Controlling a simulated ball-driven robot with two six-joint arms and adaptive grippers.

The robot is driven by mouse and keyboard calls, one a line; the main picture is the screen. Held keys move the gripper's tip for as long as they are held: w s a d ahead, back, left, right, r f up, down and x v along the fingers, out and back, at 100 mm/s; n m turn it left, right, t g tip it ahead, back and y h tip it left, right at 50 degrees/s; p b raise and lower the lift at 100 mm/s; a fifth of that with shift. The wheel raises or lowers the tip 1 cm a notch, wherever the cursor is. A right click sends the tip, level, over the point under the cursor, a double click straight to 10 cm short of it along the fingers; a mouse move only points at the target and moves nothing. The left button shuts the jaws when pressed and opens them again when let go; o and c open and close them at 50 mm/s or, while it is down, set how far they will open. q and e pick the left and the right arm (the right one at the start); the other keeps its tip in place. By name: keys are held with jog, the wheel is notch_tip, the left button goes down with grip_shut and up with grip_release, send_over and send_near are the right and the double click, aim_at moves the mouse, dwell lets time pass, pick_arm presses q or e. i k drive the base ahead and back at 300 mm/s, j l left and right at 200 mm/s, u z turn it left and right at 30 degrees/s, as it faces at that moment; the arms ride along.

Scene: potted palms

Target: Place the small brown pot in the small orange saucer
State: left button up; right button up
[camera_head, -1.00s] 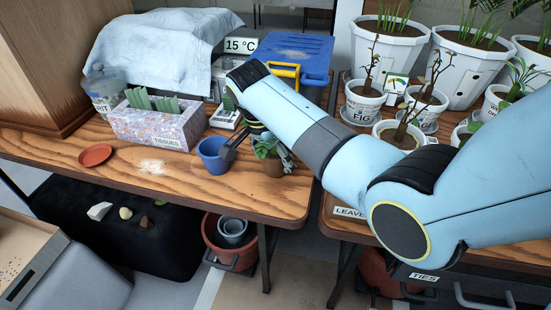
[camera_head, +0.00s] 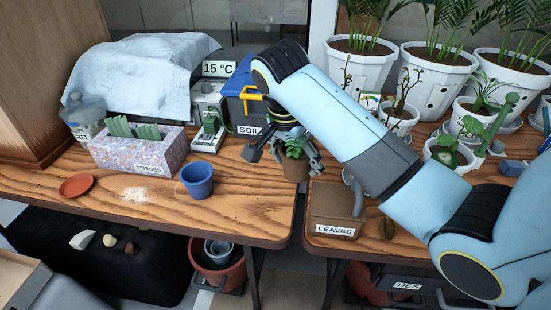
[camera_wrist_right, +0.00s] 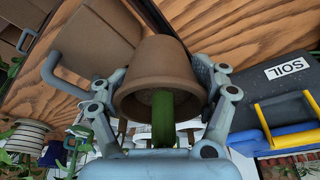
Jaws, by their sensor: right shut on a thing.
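The small orange saucer (camera_head: 76,186) lies empty at the table's left front. My left gripper is not in view.
A blue pot (camera_head: 197,180) and spilled pale grains (camera_head: 135,194) lie between saucer and brown pot. A tissue box (camera_head: 140,155) stands behind them.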

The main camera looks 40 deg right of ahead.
aim_at(77, 187)
jog(key=k+j, duration=0.35)
jog(key=j, duration=0.15)
jog(key=i+j, duration=0.45)
jog(key=j, duration=0.15)
jog(key=i+j, duration=0.45)
jog(key=j, duration=0.15)
jog(key=i+j, duration=0.45)
jog(key=j, duration=0.15)
jog(key=u, duration=0.05)
